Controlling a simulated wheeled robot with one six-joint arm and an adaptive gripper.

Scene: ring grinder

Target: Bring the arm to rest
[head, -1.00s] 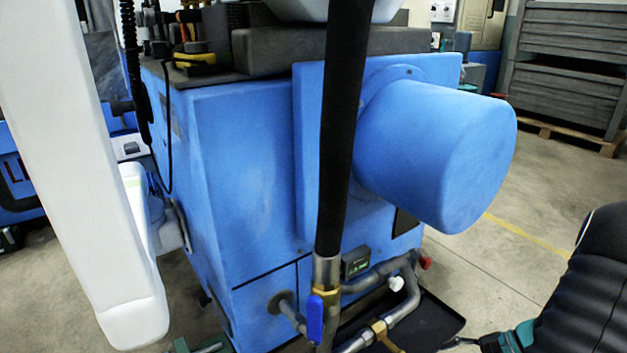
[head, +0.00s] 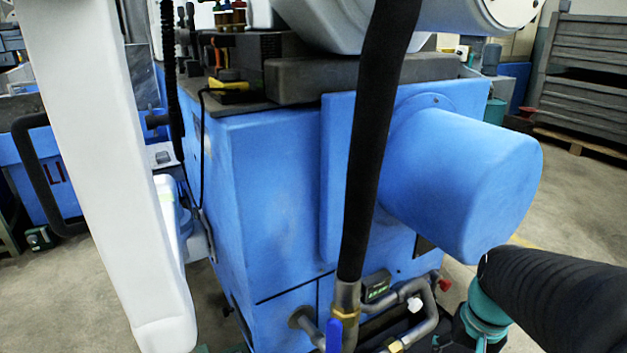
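A black ribbed part with a teal joint (head: 485,308), which looks like my arm, enters at the lower right and runs out of the right and bottom edges. Its upper end is just below the blue cylindrical housing in the picture; I cannot tell the gap in depth. My gripper does not show, so its fingers and anything in them are hidden from me.
A blue machine (head: 255,215) fills the middle, with a blue cylindrical housing (head: 465,185) sticking out. A black hose (head: 370,150) hangs in front, down to pipes and a blue valve handle (head: 334,335). A white beam (head: 105,170) stands left. Open floor (head: 575,210) lies right.

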